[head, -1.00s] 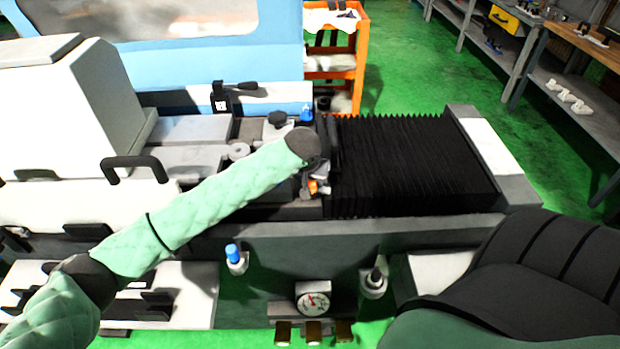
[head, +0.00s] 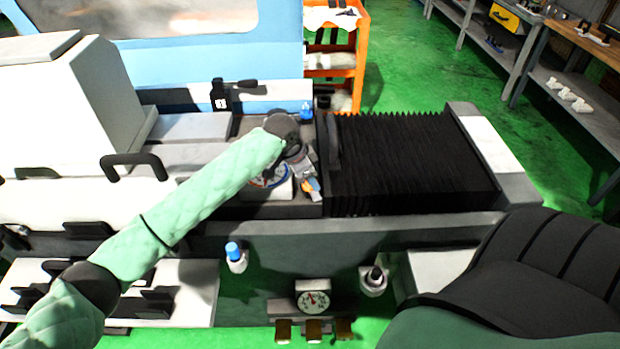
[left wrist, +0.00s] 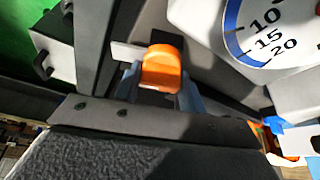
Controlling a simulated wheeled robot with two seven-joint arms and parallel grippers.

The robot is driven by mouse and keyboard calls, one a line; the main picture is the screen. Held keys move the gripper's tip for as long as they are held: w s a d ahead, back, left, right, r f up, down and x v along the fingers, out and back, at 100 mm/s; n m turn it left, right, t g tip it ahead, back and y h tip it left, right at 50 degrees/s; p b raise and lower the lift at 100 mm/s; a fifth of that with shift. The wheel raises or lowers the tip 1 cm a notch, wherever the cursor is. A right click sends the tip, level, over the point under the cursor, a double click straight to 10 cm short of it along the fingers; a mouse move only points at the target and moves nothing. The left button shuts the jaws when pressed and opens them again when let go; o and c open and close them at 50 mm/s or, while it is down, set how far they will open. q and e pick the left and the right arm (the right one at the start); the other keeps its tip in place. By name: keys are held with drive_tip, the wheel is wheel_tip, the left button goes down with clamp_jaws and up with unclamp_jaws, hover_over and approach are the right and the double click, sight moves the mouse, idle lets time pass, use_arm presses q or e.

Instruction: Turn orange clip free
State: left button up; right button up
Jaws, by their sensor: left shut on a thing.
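The orange clip (left wrist: 162,68) is between the two fingers of my left gripper (left wrist: 160,92) in the left wrist view. The gripper is shut on it, and a pale flat plate shows behind the clip. In the head view the orange clip is a small patch (head: 308,184) below my left wrist, with my left gripper (head: 312,186) at it. My forearm and wrist hide part of the area around it. My right gripper is not in view.
A round dial with a blue scale (left wrist: 262,35) is close beside the clip; it is partly hidden in the head view (head: 268,178). Black bellows (head: 410,165) lie to the right. A pressure gauge (head: 313,299) and a blue-capped knob (head: 234,254) are on the front.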

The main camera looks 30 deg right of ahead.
use_arm(q)
drive_tip(key=shift+f+m+g, duration=0.1)
drive_tip(key=shift+m+g, duration=0.2)
drive_tip(key=shift+m, duration=0.5)
drive_tip(key=shift+m+g+y+b, duration=0.35)
drive_tip(key=shift+m+b, duration=0.35)
drive_tip(key=shift+m, duration=0.5)
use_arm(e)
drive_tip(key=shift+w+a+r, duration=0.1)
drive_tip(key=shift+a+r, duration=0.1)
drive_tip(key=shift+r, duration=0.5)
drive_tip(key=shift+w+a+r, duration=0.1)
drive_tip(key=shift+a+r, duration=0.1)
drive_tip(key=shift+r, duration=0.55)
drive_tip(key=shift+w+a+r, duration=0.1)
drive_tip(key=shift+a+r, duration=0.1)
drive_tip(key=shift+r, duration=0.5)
use_arm(q)
drive_tip(key=o, duration=1)
